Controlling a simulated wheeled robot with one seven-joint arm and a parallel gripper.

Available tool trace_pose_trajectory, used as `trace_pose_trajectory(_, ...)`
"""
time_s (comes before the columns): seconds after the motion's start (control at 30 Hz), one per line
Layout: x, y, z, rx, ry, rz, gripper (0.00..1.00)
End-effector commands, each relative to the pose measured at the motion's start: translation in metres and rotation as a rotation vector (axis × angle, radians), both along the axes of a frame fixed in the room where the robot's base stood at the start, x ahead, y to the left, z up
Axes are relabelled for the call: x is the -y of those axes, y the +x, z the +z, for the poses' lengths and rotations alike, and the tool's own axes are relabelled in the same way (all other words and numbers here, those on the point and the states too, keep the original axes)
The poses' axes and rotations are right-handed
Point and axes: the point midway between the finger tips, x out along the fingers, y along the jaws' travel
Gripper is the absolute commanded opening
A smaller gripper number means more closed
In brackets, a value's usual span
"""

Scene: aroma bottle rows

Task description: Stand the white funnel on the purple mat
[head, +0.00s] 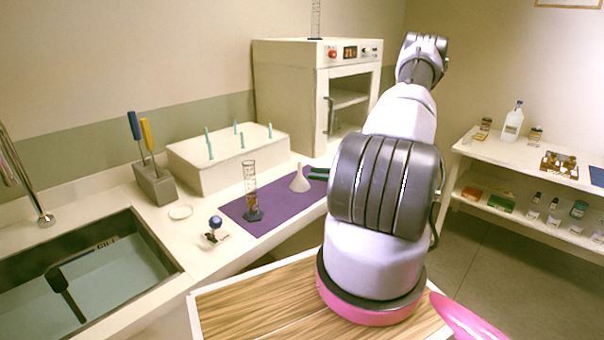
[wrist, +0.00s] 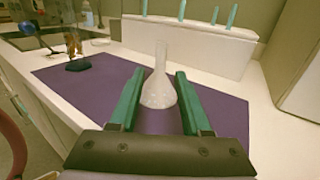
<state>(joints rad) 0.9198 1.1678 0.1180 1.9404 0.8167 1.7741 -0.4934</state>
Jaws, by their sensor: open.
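The white funnel (head: 299,180) stands upright on the purple mat (head: 284,205), wide mouth down and narrow stem up. In the wrist view the funnel (wrist: 158,90) is between the two green fingers of my gripper (wrist: 155,92), with the purple mat (wrist: 95,75) under it. My gripper is open; a gap shows between the funnel and each finger. In the head view my gripper (head: 318,174) is mostly hidden behind my arm, with its green fingers just right of the funnel.
A graduated cylinder (head: 250,190) stands on the mat left of the funnel. Behind is a white box with green pegs (head: 230,158). An oven (head: 318,90) stands at the back right. A sink (head: 85,275) is at the left, with a small blue-topped item (head: 215,225) nearby.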

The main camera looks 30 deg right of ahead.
Motion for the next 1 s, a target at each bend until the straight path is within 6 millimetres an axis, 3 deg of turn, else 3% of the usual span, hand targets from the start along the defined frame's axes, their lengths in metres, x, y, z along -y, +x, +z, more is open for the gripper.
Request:
trace_pose_trajectory(0.2,0.022,-0.017,0.0,0.0,-0.001,0.0,0.48)
trace_pose_trajectory(0.37,0.025,-0.019,0.001,0.0,-0.004,0.004,0.48)
trace_pose_trajectory(0.47,0.018,-0.017,0.013,0.007,-0.038,0.041,0.48)
trace_pose_trajectory(0.57,0.002,-0.014,0.04,0.021,-0.118,0.13,0.48)
trace_pose_trajectory(0.73,-0.043,-0.016,0.104,0.06,-0.34,0.352,0.48)
trace_pose_trajectory(1.0,-0.11,-0.046,0.191,0.157,-0.73,0.653,0.48)
